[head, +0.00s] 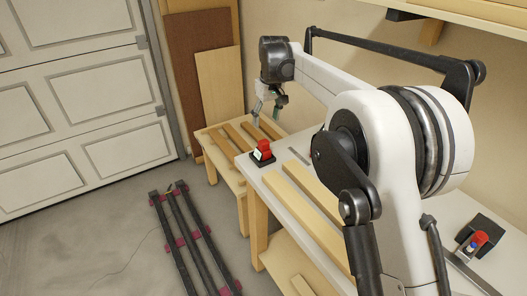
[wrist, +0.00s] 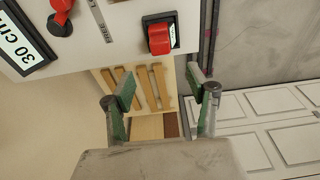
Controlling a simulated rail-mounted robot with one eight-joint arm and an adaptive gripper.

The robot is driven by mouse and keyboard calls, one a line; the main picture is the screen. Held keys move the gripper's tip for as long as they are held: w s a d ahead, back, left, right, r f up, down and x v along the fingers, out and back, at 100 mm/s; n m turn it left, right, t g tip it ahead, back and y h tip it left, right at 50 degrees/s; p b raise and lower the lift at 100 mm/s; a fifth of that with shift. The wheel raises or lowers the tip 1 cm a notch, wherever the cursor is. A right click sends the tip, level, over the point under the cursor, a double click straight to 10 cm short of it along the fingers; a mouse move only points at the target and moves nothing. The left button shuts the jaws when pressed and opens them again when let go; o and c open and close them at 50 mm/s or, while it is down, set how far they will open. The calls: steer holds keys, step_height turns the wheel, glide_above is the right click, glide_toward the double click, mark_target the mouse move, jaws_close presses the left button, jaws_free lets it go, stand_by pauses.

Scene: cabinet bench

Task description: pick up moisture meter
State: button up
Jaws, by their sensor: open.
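A red object on a black square base (head: 262,152) sits at the near-left corner of the white bench top. It also shows in the wrist view (wrist: 160,38), near the bench edge. I cannot tell for sure whether it is the moisture meter. A second red item (wrist: 61,14) with a black part is at the top left of the wrist view. My gripper (wrist: 163,92) is open, with nothing between its green-padded fingers. In the head view my gripper (head: 266,112) hangs above the slatted wooden bench, beyond the red object.
The white bench top (head: 277,182) carries light wooden strips (head: 296,203). A black-edged "30 cm" panel (wrist: 20,45) lies on it. A lower slatted bench (head: 229,136) adjoins it. A red-and-blue item (head: 474,241) is at the right. Dark rails (head: 186,240) lie on the floor.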

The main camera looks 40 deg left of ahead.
mark_target(264, 141)
steer(key=f, duration=0.4)
steer(key=a+f, duration=0.1)
steer(key=f, duration=0.1)
steer(key=shift+w+f, duration=0.15)
steer(key=shift+f, duration=0.1)
steer(key=shift+a+f+p, duration=0.2)
steer(key=shift+f+p, duration=0.45)
steer(key=shift+f, duration=2.1)
steer(key=c, duration=1.3)
steer(key=shift+r, duration=0.1)
steer(key=shift+r, duration=0.55)
step_height(264, 141, up, 3)
steer(key=shift+f+b, duration=0.1)
steer(key=shift+b, duration=0.3)
steer(key=s+r, duration=0.2)
steer(key=s, duration=0.2)
steer(key=s+r+b, duration=0.1)
steer(key=s+r, duration=0.1)
steer(key=s, duration=0.1)
steer(key=s+r, duration=0.3)
steer(key=s, duration=0.1)
steer(key=shift+s+a, duration=0.2)
steer(key=shift+s, duration=0.1)
jaws_close()
